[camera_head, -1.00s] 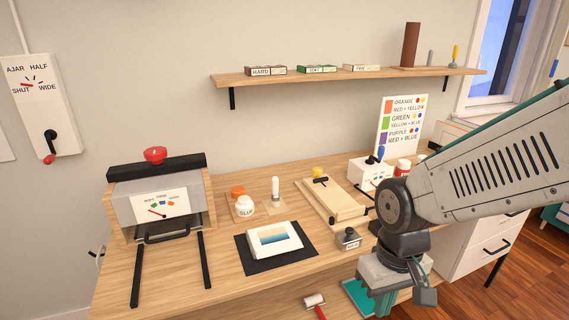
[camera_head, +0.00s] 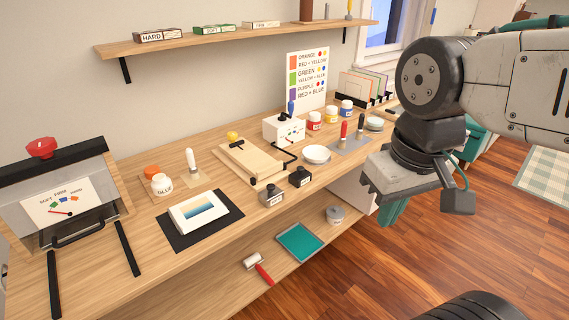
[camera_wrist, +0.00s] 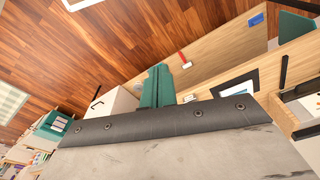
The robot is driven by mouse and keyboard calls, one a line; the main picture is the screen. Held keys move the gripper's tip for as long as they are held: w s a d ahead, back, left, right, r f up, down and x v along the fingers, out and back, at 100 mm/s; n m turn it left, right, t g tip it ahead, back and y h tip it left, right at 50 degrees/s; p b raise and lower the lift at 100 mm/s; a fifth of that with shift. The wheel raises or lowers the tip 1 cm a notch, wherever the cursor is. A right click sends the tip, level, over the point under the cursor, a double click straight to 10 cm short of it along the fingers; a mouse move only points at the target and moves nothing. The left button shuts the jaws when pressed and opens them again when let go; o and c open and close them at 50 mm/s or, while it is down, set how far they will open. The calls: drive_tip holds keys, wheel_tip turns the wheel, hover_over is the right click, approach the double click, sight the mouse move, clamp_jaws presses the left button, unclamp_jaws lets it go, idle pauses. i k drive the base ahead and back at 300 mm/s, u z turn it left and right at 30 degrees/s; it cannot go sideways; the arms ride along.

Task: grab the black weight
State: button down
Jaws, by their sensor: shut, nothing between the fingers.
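The black weight (camera_head: 300,178) stands on the wooden worktop near its front edge, a small dark block with a knob on top. A similar grey weight (camera_head: 271,197) stands just to its left. My gripper (camera_head: 393,212) hangs right of both weights, past the worktop's front edge and apart from them. Its teal fingers are shut and empty; they also show in the wrist view (camera_wrist: 157,85). I cannot make out the black weight in the wrist view.
A white bowl (camera_head: 316,155) and a wooden press board (camera_head: 250,162) stand close behind the weights. A framed picture on a black mat (camera_head: 176,243) lies to the left. Below, a shelf holds a teal tray (camera_head: 297,243), a red-handled roller (camera_head: 257,265) and a grey tin (camera_head: 335,214).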

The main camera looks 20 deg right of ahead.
sight(299, 178)
drive_tip(key=k, duration=0.6)
drive_tip(key=z, duration=0.85)
drive_tip(key=i, duration=0.95)
drive_tip(key=z, duration=0.1)
